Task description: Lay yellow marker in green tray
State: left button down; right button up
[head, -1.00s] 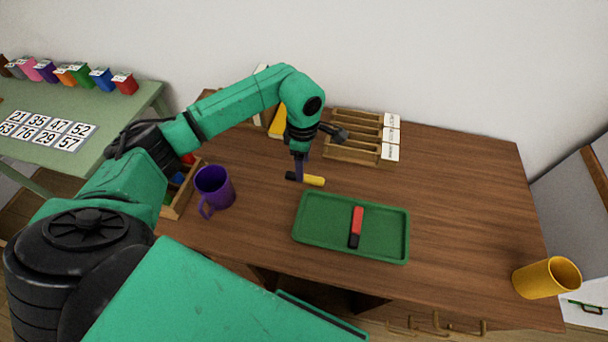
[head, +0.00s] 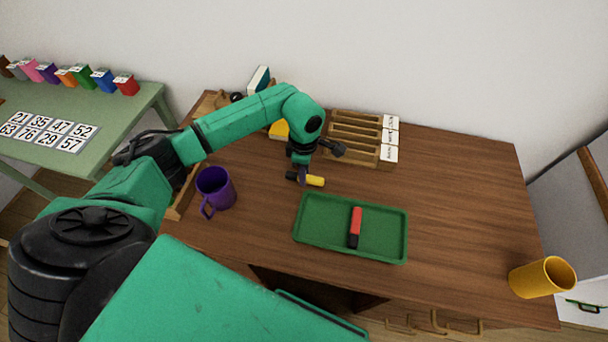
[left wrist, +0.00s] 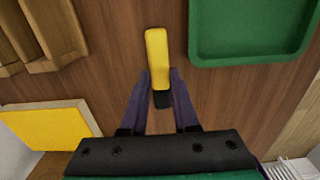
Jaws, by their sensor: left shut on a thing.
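The yellow marker (head: 315,181), with a black end, lies on the brown table just behind the left part of the green tray (head: 310,236). My left gripper (head: 303,178) points down and is shut on the marker near its black end. In the left wrist view the marker (left wrist: 157,55) stands out beyond the purple fingers (left wrist: 161,88), and the green tray (left wrist: 250,52) is at the upper right. A red marker with a black end (head: 355,226) lies in the tray. My right gripper is not in view.
A purple mug (head: 215,188) stands left of the tray. A wooden slotted rack (head: 350,152) with labels is behind, near the wall. A yellow cup (head: 541,277) is at the far right.

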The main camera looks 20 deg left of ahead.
pick_arm(q)
notch_tip(320, 180, up, 20)
jog(key=b, duration=0.2)
jog(key=m+p, duration=0.1)
jog(key=m, duration=0.8)
send_over(302, 189)
notch_tip(302, 189, down, 8)
jog(key=s+f+m, duration=0.1)
jog(key=f+m, duration=0.1)
jog(key=m, duration=0.1)
jog(key=s+f+m, duration=0.2)
jog(key=f+m, duration=0.1)
jog(key=m, duration=0.1)
jog(key=s+d+f+m, duration=0.1)
jog(key=f+m, duration=0.1)
jog(key=m, duration=0.1)
jog(key=shift+s+f+m, duration=0.15)
jog(key=shift+s+m, duration=0.1)
jog(key=shift+m, duration=0.05)
jog(key=shift+s+f+m, duration=0.1)
jog(key=shift+f+m, duration=0.1)
jog(key=shift+m, duration=0.1)
